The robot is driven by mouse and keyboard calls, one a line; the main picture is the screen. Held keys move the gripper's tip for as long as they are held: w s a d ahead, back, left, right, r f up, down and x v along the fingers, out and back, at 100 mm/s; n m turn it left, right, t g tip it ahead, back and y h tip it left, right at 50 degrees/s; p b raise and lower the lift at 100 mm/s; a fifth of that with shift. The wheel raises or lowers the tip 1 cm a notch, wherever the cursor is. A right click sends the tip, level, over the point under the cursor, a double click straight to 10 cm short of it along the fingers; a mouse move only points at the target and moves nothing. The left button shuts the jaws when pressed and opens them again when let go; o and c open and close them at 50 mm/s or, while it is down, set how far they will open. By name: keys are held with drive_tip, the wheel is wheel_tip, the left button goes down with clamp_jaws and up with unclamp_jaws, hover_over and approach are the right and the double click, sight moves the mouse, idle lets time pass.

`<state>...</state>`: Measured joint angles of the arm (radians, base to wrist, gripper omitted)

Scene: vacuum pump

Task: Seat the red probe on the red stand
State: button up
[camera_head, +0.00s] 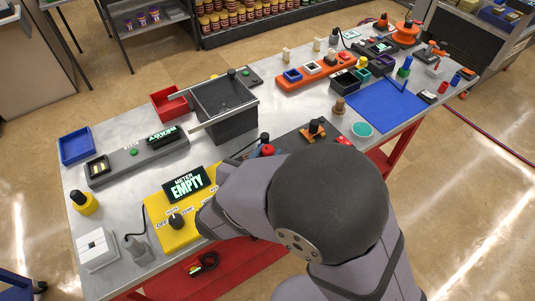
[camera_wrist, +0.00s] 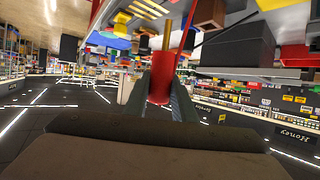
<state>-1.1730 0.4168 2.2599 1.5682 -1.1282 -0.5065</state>
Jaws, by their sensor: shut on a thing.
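My gripper (camera_wrist: 160,92) is shut on the red probe (camera_wrist: 161,76) in the wrist view. The probe's thin brass-coloured tip points up in that picture, toward the table. In the head view my arm hides the gripper. A small red piece (camera_head: 268,150) shows just past my arm, beside a dark knob; I cannot tell whether it is the probe or the red stand. The yellow meter (camera_head: 158,203) has a dial and a display reading "EMPTY". I cannot clearly make out the red stand in either view.
A grey open box (camera_head: 228,127) stands behind the meter, with a red bin (camera_head: 170,104) beside it. An orange-bodied tool (camera_head: 313,130) lies on a dark plate to the right. A blue mat (camera_head: 385,106) lies farther right. Bare tabletop shows left of the meter.

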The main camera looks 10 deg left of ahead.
drive_tip(key=shift+f+b, duration=0.65)
drive_tip(key=shift+f, duration=0.9)
drive_tip(key=shift+f, duration=0.15)
idle(0.6)
drive_tip(key=shift+f+b, duration=1.15)
drive_tip(key=shift+f, duration=1.4)
idle(1.7)
drive_tip(key=o, duration=1.1)
drive_tip(key=shift+r, duration=0.1)
